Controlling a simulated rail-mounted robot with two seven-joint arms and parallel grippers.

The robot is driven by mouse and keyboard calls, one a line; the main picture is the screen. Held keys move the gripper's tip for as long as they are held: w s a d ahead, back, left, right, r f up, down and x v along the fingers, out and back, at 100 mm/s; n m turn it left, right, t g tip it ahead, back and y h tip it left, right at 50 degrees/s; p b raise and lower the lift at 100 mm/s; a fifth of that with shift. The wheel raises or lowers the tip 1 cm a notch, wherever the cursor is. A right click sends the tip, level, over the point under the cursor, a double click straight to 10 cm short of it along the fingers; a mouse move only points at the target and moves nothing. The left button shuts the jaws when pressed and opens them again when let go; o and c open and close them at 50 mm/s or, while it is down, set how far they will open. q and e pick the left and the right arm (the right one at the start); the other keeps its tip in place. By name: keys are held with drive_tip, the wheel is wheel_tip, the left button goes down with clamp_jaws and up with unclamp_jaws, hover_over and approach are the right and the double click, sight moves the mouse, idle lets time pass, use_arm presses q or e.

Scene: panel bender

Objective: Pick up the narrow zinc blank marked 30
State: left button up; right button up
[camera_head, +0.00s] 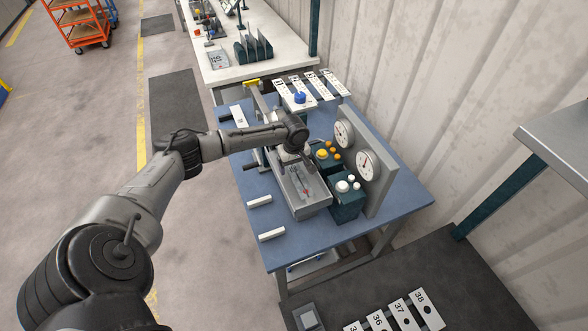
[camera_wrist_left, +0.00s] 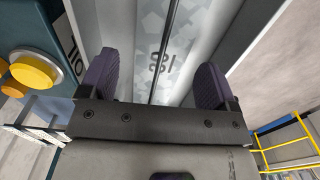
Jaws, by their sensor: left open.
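My left arm reaches in from the left over the blue table, and its gripper (camera_head: 290,156) points down above a grey metal tray (camera_head: 318,207). In the left wrist view the gripper (camera_wrist_left: 156,62) is open, with two dark purple pads apart and nothing held. Between and beyond the pads lies a pale zinc surface with a spangled pattern (camera_wrist_left: 183,48). It carries a dark mark that looks turned; I cannot read it surely as 30. In the head view my arm hides part of the tray. My right gripper is not in view.
Beside the tray are dark boxes with a yellow button (camera_head: 321,154) and a white button (camera_head: 342,186), and a panel with gauges (camera_head: 367,166). White blocks (camera_head: 260,201) lie in front. Marked plates (camera_head: 428,311) lie on a dark surface lower right. A plate (camera_head: 238,116) lies left.

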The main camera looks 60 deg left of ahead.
use_arm(q)
drive_tip(key=shift+f, duration=0.1)
drive_tip(key=c, duration=1)
drive_tip(key=shift+c, duration=0.5)
